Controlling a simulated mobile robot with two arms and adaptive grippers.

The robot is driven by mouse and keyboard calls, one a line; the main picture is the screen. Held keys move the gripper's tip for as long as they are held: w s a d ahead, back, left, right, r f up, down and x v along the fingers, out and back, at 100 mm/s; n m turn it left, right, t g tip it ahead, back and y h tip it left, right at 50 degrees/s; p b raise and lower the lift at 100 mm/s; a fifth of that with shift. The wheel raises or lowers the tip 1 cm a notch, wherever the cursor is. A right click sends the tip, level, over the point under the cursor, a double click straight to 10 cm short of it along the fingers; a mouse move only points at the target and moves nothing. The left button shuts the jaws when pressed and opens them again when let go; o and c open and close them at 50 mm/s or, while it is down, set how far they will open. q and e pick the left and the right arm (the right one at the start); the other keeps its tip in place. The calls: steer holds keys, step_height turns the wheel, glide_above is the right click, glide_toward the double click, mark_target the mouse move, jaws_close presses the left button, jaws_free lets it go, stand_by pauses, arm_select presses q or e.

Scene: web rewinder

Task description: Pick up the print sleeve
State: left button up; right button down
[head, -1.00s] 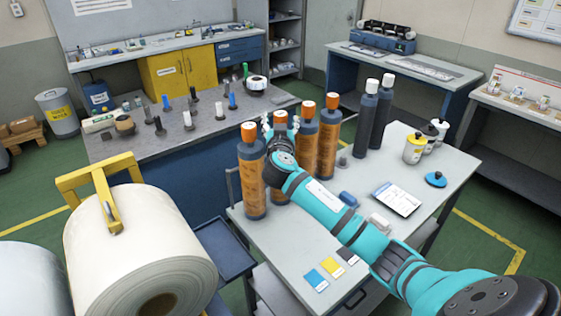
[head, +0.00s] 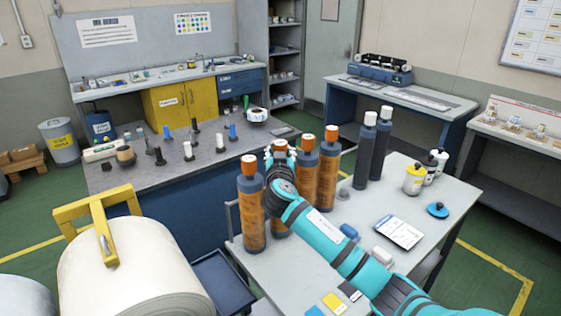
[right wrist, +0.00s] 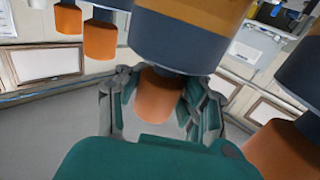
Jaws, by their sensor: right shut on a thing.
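Several tall print sleeves, orange-brown with dark bands and orange caps, stand on the grey table (head: 281,288). The front left one (head: 251,208) is apart from my gripper. My right gripper (head: 280,154) is shut on the second print sleeve (head: 280,224) near its orange cap. My arm hides part of this sleeve. In the right wrist view the fingers (right wrist: 160,108) flank the orange cap of the held sleeve (right wrist: 185,38). The sleeve is upright. I cannot tell whether its base touches the table. My left gripper is not in view.
The neighbouring sleeve (head: 305,172) and the one beyond it (head: 328,168) stand close on the right. Two dark, white-capped cylinders (head: 366,150) stand farther right. Small bottles (head: 414,180) and a tablet (head: 399,232) share the table. A large white roll (head: 135,270) is at front left.

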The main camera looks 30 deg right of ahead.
step_height(320, 180, up, 17)
steer(key=b, duration=0.3)
steer(key=shift+f, duration=0.15)
steer(key=shift+s+f, duration=0.1)
